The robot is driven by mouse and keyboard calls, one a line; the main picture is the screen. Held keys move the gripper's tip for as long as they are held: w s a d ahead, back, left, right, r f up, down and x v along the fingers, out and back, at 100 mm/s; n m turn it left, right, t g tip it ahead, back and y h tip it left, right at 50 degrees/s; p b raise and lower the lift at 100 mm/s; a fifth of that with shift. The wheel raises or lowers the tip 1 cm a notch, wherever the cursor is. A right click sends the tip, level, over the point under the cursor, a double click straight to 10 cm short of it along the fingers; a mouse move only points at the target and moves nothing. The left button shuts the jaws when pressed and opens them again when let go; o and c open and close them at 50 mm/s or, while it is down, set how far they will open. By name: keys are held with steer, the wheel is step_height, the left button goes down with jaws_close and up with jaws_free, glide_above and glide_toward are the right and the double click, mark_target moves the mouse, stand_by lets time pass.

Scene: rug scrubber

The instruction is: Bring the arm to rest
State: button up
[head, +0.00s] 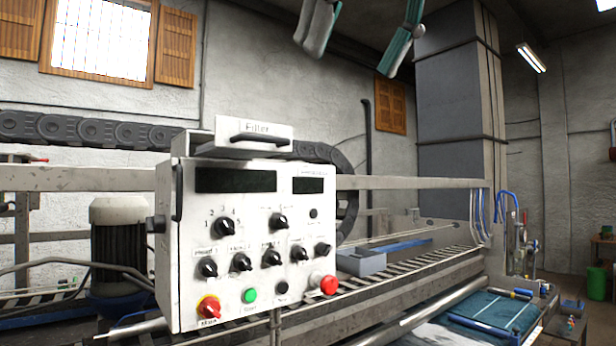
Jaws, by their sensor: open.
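My gripper (350,62) hangs in at the top of the head view, with only its two grey and teal fingers showing. The fingers are spread wide apart, with nothing between them. The rest of my arm is out of the picture. In the picture the fingers are above the white control box (240,245) and apart from it. The box carries dark displays, black knobs, a red and yellow switch (209,307), a green button (249,295) and a red button (329,285).
Behind the box runs the scrubber machine with a long rail (410,183), a black cable chain (85,130) and a roller conveyor (400,270). A motor (118,245) stands at left. A blue rug (490,312) lies at lower right. A green bin (571,286) stands at far right.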

steer(key=w+d+f+m+h+b, duration=0.1)
steer(key=w+d+f, duration=0.15)
steer(key=f, duration=0.45)
steer(key=w+d+f+m+h+b, duration=0.1)
steer(key=d+f, duration=0.2)
steer(key=f, duration=0.4)
steer(key=w+d+f+m+b, duration=0.1)
steer(key=d+f, duration=0.1)
steer(key=f, duration=0.6)
steer(key=s+d+f+m, duration=0.1)
steer(key=d+f, duration=0.1)
steer(key=f, duration=0.6)
steer(key=s+d+f+m+g+h+b, duration=0.1)
steer(key=s+d+f, duration=0.1)
steer(key=f, duration=0.6)
steer(key=s+d+f+m+h, duration=0.1)
steer(key=d+f, duration=0.1)
steer(key=f, duration=0.7)
steer(key=shift+s+d+g, duration=0.25)
steer(key=shift+d+g, duration=0.1)
steer(key=shift+g, duration=0.05)
steer(key=shift+c, duration=0.3)
